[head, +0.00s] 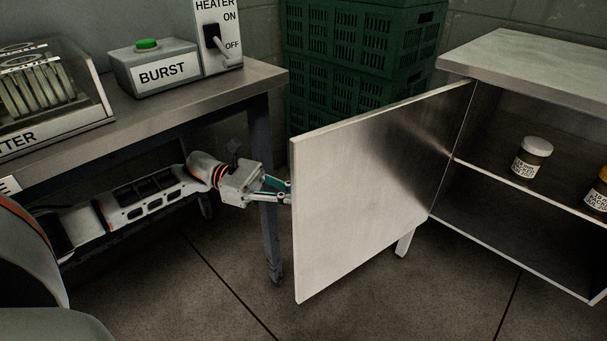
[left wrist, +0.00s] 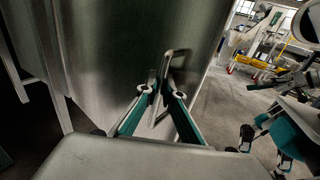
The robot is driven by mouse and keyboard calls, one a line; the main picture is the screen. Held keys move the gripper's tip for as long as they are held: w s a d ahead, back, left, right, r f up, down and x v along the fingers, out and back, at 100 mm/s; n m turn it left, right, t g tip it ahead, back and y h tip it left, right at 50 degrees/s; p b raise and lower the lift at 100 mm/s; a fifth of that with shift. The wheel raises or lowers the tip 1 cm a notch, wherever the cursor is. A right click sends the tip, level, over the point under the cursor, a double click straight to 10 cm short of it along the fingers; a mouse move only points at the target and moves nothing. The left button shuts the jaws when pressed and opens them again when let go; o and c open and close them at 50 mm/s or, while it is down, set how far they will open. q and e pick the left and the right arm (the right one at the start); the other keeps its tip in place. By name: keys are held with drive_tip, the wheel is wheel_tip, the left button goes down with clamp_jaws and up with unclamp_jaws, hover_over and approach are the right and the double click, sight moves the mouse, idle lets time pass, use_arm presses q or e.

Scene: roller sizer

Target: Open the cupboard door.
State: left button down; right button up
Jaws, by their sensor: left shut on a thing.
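The cupboard door (head: 375,190) stands swung wide open, hinged at the cupboard's left edge. The cupboard (head: 520,50) is open at the right, with its shelf and inside in view. My left gripper (head: 287,192) is at the door's free edge, its fingertips partly hidden behind the door. In the left wrist view my left gripper (left wrist: 162,92) is shut on the door's upright bar handle (left wrist: 172,75), against the metal door face (left wrist: 110,60). My right gripper is not seen in the head view.
A jar (head: 532,157) and a yellow-topped jar (head: 598,192) stand on the cupboard shelf. Green crates (head: 350,50) are stacked behind the door. Floor in front is clear.

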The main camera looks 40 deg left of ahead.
use_arm(q)
drive_tip(key=shift+s+f, duration=0.1)
drive_tip(key=shift+f, duration=0.05)
drive_tip(key=c, duration=2.2)
unclamp_jaws()
